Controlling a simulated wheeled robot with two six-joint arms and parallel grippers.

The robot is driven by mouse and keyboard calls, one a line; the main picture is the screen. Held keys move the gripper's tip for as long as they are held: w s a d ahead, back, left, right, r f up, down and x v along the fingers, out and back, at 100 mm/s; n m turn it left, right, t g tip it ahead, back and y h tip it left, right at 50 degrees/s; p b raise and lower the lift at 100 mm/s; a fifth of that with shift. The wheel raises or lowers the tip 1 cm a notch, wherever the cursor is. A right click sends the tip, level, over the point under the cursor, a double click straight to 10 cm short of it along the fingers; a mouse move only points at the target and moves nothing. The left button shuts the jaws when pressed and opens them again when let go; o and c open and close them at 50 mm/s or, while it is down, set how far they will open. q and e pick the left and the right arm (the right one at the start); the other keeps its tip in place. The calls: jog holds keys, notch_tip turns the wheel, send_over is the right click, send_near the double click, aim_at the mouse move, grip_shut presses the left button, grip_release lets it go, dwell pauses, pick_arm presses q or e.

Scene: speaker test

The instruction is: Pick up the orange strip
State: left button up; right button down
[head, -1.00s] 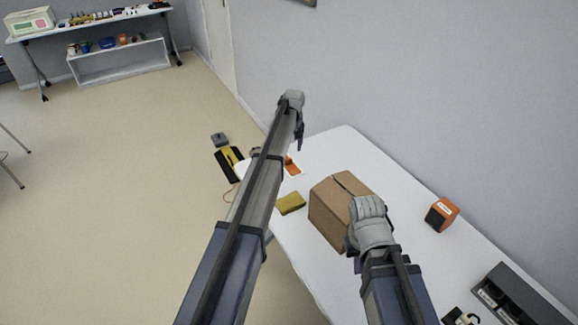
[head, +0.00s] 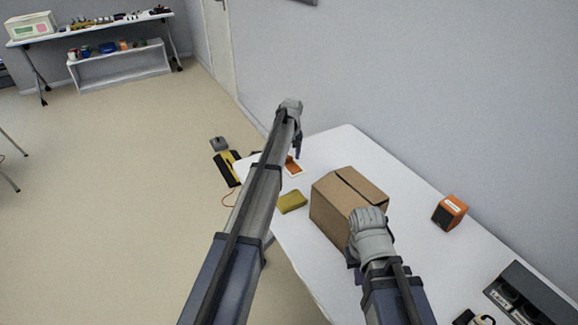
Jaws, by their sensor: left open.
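A small flat orange piece with a pale edge (head: 294,169), which looks like the orange strip, lies on the white table (head: 335,145) near its left end. My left arm hides part of it. My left gripper (head: 297,148) is open, beyond and above the orange piece in the picture, with its fingers pointing down. I see no object between its fingers. My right gripper (head: 354,262) is in front of the cardboard box (head: 340,203). Its fingers are mostly hidden, so I cannot tell whether it is open or shut.
A yellow block (head: 292,201) lies left of the box. An orange-and-black cube (head: 450,212) and a dark grey case (head: 530,295) are on the right. The wall (head: 460,100) runs along the table's far side. A yellow-and-black item (head: 227,167) is left of my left arm.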

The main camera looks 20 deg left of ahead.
pick_arm(q)
grip_shut()
dwell(0.4)
